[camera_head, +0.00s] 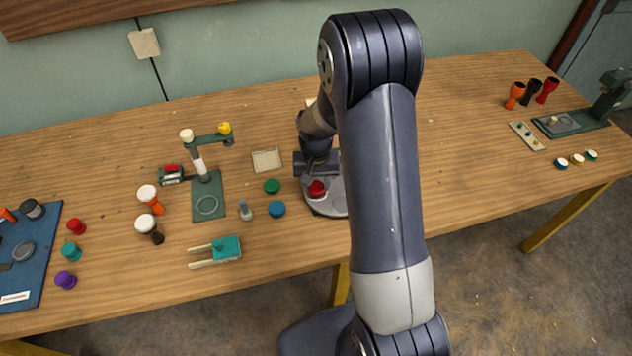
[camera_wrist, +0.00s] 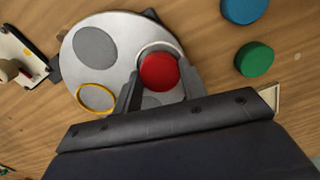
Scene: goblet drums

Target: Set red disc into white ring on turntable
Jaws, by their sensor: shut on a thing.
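The red disc (camera_wrist: 159,72) is between the two fingertips of my gripper (camera_wrist: 160,88), which is shut on it. In the wrist view the disc sits over the white ring (camera_wrist: 157,46), whose far rim shows just beyond it; I cannot tell whether the disc rests in it or is just above. The ring is on the grey turntable (camera_wrist: 122,35), which also bears a yellow ring (camera_wrist: 96,97) and grey round patches. In the head view the red disc (camera_head: 317,188) shows over the turntable (camera_head: 325,207), partly hidden by my arm.
A green disc (camera_head: 272,186) and a blue disc (camera_head: 277,209) lie left of the turntable. A small tray (camera_head: 266,161) lies behind them. A green stand (camera_head: 208,200) and a teal clamp (camera_head: 227,248) are further left. Goblet drums (camera_head: 531,92) stand at the far right.

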